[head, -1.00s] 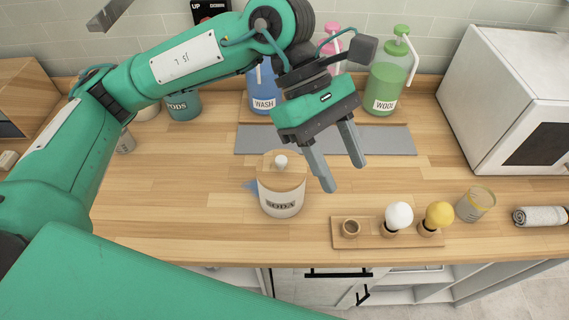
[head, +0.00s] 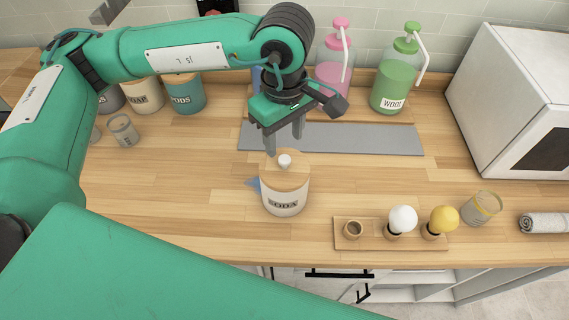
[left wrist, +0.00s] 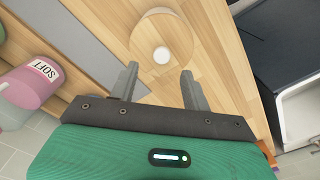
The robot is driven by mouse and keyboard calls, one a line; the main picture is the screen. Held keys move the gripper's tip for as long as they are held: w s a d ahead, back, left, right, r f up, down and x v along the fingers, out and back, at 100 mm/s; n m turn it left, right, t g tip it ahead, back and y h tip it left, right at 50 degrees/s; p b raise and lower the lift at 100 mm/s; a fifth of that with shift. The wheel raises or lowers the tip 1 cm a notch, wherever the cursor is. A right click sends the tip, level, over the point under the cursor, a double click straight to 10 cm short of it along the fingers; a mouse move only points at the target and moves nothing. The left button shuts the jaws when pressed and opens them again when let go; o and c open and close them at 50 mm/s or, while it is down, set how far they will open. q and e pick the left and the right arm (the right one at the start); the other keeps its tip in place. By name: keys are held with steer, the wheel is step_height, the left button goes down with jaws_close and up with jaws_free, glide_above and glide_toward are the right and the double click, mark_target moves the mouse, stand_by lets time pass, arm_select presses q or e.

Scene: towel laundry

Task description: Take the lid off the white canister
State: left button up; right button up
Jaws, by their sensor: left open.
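The white canister (head: 285,201), labelled SODA, stands upright on the wooden counter. Its round wooden lid (head: 270,176) with a white knob (head: 285,161) sits on top. In the left wrist view the lid (left wrist: 178,28) shows from above, with the knob (left wrist: 161,55) just beyond and between the fingertips. My left gripper (head: 284,148) is open and empty, pointing down just behind and above the lid. It also shows in the left wrist view (left wrist: 158,70), with its fingers apart. My right gripper is not in view.
A wooden tray (head: 376,243) with a white ball brush and a yellow one stands right of the canister, near a glass jar (head: 481,208). A grey mat (head: 385,141), pink and green bottles (head: 396,85) and teal canister (head: 184,95) are behind. The counter's left front is clear.

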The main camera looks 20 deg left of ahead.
mark_target(284, 158)
arm_select(q)
steer(key=shift+f+p, duration=0.4)
steer(key=shift+f, duration=0.1)
steer(key=f+p, duration=0.1)
steer(key=f, duration=0.2)
steer(key=shift+s+f+p, duration=0.2)
steer(key=shift+p, duration=0.2)
steer(key=shift+f, duration=0.55)
jaws_close()
